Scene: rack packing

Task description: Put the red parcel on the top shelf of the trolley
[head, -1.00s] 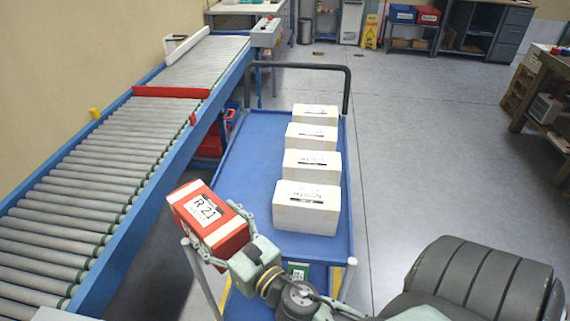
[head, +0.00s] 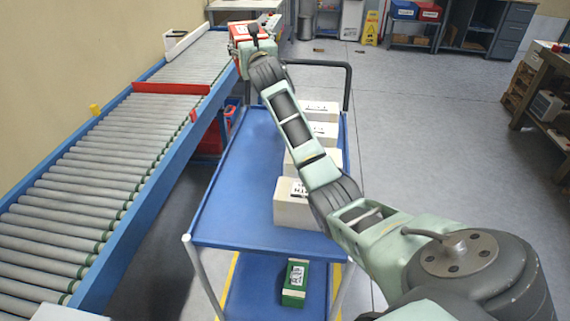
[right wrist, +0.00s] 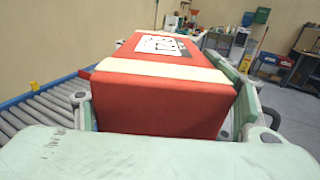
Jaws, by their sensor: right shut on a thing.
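The red parcel (right wrist: 160,95) with a white label fills the middle of the right wrist view, between the fingers of my right gripper (right wrist: 165,110). In the head view the parcel (head: 240,32) shows small at the far end of my outstretched right arm. My right gripper (head: 252,38) is shut on it, beyond the far left end of the trolley in the picture. The trolley's blue top shelf (head: 232,170) has a clear left side. White boxes (head: 293,212) stand in a row on its right side, partly hidden by my arm. My left gripper is not in view.
A roller conveyor (head: 115,150) with a red bar (head: 170,88) runs along the left. The trolley's dark handle (head: 348,85) rises at its far end. A green box (head: 295,282) lies on the lower shelf. Floor to the right is open.

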